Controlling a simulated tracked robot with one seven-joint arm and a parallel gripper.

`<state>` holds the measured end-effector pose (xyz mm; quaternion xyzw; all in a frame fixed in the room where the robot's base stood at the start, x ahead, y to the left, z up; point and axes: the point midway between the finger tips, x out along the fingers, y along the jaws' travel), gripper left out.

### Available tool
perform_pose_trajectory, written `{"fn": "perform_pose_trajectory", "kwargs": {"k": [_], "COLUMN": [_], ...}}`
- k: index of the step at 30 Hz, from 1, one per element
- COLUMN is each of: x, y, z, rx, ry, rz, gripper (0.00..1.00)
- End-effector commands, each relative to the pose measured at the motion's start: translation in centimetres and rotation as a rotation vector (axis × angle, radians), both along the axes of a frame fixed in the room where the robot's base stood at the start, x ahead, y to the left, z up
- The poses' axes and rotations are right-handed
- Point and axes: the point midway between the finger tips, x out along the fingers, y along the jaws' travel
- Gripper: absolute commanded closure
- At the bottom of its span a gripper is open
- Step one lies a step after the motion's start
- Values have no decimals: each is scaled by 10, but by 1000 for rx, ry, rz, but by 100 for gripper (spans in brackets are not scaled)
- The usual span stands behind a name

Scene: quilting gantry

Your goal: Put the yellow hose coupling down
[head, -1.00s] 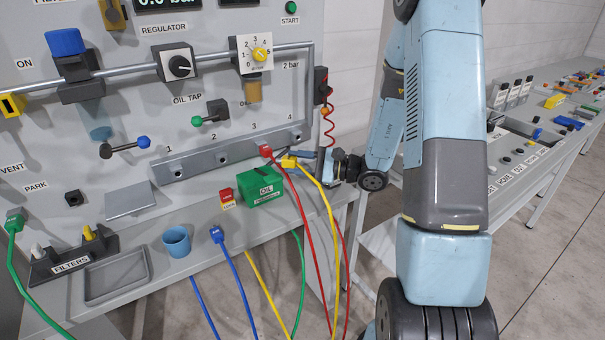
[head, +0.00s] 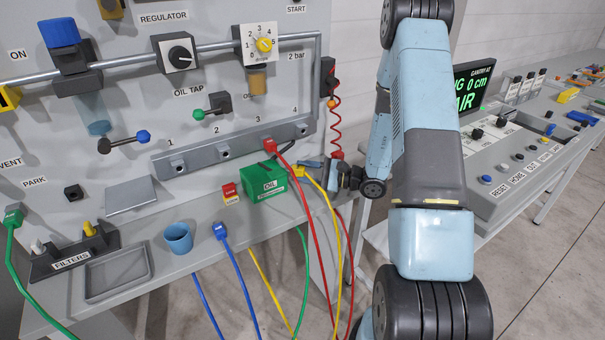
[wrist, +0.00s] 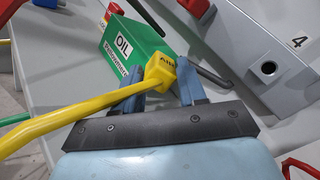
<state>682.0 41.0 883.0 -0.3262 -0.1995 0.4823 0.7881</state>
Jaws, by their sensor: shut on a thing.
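The yellow hose coupling (head: 298,171) is at the end of a yellow hose in the head view, right of the green oil box (head: 266,182). My gripper (head: 314,164) reaches it from the right. In the wrist view the yellow coupling (wrist: 160,71) sits between the two blue fingers of my gripper (wrist: 161,82), which are shut on it. Its hose runs off to the left. The coupling is apart from the manifold (head: 232,146), below outlet 4. I cannot tell whether it touches the shelf (head: 205,262).
A red coupling (head: 269,145) with its red hose is at outlet 3. A blue coupling (head: 220,231) and a blue cup (head: 178,238) stand on the shelf, with a grey tray (head: 118,273) to the left. In the wrist view outlet 4 (wrist: 268,68) is open.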

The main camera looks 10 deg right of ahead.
Motion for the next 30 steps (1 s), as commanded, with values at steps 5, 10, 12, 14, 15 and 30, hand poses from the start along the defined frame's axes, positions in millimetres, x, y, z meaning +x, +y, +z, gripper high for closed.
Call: {"fn": "perform_pose_trajectory", "kwargs": {"k": [5,10,12,14,15,30], "x": [0,0,0,0,0,-12], "y": [-1,-1,-1,-1,-1,-24], "z": [-4,-5,-4,-4,-4,-4], "rx": [-1,-1,-1,-1,-1,-1], "ry": [1,2,2,2,1,2], "rz": [-1,-2,-1,-1,-1,-4], "gripper": [96,50,44,38,34,34]}}
